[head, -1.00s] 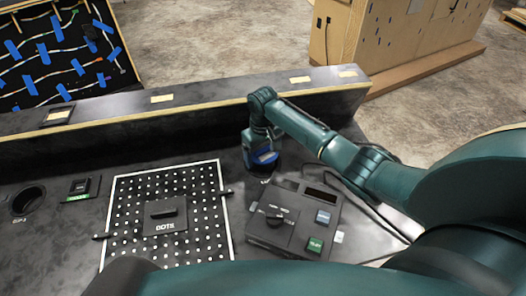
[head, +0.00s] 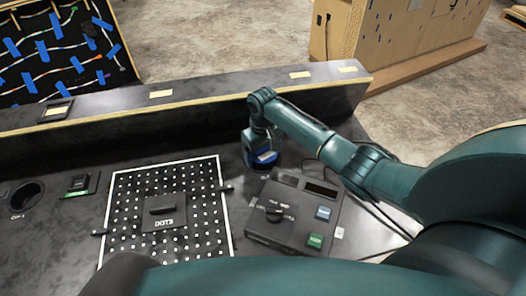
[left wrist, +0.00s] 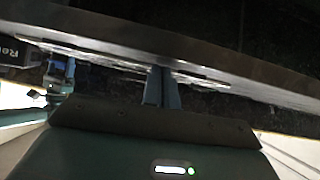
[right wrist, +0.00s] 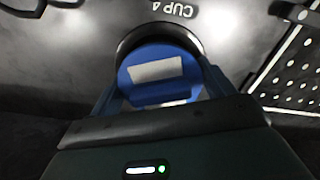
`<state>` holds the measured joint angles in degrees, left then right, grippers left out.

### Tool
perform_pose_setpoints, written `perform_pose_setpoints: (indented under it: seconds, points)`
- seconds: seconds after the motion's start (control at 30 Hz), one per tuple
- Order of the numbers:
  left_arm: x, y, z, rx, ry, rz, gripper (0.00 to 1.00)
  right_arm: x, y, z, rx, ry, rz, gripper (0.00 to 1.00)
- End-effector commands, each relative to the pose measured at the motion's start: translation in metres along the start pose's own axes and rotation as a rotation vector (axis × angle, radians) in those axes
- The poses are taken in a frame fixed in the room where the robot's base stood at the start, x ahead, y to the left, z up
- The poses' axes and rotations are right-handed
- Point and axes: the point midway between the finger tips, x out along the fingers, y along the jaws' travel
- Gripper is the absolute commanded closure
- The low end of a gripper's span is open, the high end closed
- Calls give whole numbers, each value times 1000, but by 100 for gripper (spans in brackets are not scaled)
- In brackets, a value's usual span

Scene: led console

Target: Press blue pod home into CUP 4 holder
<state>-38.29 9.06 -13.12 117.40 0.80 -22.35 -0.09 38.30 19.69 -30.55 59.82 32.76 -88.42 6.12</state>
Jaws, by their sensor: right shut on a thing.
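The blue pod (right wrist: 160,85) has a pale label and lies between the two fingers of my right gripper (right wrist: 162,92), which is shut on it. The dark round rim of the CUP 4 holder (right wrist: 143,33) curves around the pod's far side, with the "CUP 4" lettering just beyond it. I cannot tell how deep the pod sits. In the head view my right gripper (head: 262,155) points down at the panel, with the blue pod (head: 266,157) partly hidden. My left gripper (left wrist: 162,88) shows in the left wrist view, its fingers together and empty.
A white-framed dotted board (head: 208,215) marked DOTS is left of the right gripper. A black box with a knob and buttons (head: 292,215) stands close in front. A raised ledge (head: 215,98) runs behind. An empty round holder (head: 27,195) is at far left.

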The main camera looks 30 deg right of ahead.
Motion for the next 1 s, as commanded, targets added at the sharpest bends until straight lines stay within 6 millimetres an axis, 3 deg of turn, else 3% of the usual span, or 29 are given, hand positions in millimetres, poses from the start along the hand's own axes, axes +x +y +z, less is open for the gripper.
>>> perform_pose_setpoints:
  seconds: [0.37, 0.4, 0.6, 1.0]
  points:
    - [1, 0, 2, -5, -5, -1, 100, 3, 0, 1, 0, -1, 1, 39]
    - [1, 0, 2, -5, -5, -1, 100, 3, 0, 1, 0, -1, 1, 17]
    - [1, 0, 2, -5, -6, -2, 100, 4, -2, 1, 0, -2, -1, 1]
    - [1, 0, 2, -6, -5, 0, 100, 5, -5, 2, -4, -6, -7, 0]
